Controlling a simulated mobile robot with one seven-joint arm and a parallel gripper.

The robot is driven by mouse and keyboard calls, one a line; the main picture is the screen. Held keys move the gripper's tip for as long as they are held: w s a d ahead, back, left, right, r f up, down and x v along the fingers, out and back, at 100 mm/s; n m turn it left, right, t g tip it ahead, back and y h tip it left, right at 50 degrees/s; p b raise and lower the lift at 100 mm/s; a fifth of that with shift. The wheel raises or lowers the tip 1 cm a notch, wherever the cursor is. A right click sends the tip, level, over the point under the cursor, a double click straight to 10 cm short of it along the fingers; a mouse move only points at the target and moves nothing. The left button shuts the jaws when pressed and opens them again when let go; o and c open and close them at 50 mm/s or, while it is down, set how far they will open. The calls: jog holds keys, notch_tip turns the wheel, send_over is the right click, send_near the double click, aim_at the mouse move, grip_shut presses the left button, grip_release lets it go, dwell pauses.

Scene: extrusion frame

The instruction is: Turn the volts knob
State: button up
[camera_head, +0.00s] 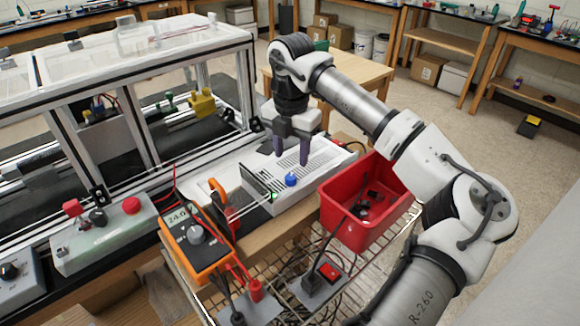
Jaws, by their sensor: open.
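A white power supply box (258,190) with vent slots on top sits on the bench. A blue knob (291,179) is on its right front side, and a small green part (273,197) is to the left of it. No volts label is readable, so I cannot tell for sure which knob it names. My gripper (292,158) points down just above and behind the blue knob in the picture. Its two dark fingers are apart with nothing between them. I see no contact with the knob.
A red bin (348,233) with small dark parts stands right of the box. An orange multimeter (182,262) with a grey dial and cables is at front left. An aluminium extrusion frame (133,118) fills the left. Red and black leads lie on the wire shelf (290,262).

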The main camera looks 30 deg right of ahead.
aim_at(290, 177)
notch_tip(290, 177, down, 6)
jog(key=shift+f+p, duration=0.25)
jog(key=shift+p, duration=0.55)
jog(key=c, duration=1)
